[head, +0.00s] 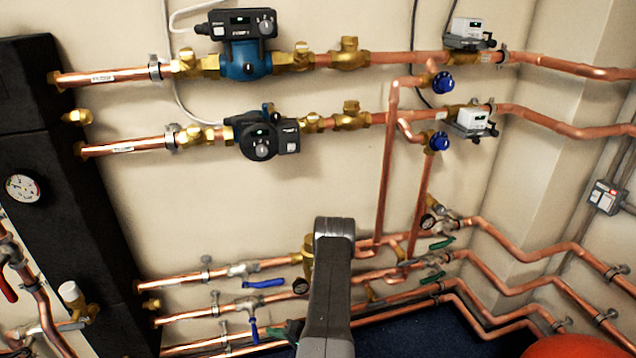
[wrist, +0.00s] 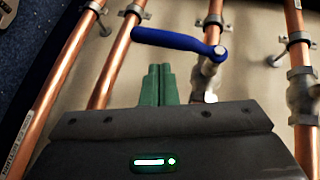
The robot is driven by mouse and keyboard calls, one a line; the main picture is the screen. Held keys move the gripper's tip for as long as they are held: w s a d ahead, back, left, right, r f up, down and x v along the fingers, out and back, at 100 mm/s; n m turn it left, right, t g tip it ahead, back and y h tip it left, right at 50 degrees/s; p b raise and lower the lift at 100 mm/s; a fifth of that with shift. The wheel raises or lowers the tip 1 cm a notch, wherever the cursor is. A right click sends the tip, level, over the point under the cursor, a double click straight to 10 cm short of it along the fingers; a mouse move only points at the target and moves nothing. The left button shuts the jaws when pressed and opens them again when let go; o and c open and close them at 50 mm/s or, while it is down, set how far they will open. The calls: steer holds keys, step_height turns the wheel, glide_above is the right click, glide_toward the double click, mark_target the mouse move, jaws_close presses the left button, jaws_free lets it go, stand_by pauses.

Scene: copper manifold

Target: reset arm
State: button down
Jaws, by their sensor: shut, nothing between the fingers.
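In the wrist view my gripper (wrist: 159,72) shows as two green fingers pressed together, shut and empty. A blue valve lever (wrist: 178,41) lies just beyond and above the fingertips in that picture. I cannot tell whether the fingers touch it.
Copper pipes (wrist: 120,57) run past both sides of my fingers. In the head view, two pumps (head: 243,62) sit on the upper pipes, blue knobs (head: 443,83) are to the right, and a black cabinet (head: 60,190) with a gauge (head: 23,188) stands left.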

steer(key=d+r, duration=0.2)
steer(key=d, duration=0.8)
steer(key=shift+s+d+r+p, duration=0.15)
steer(key=shift+s+r+p, duration=0.1)
steer(key=shift+r+p, duration=0.15)
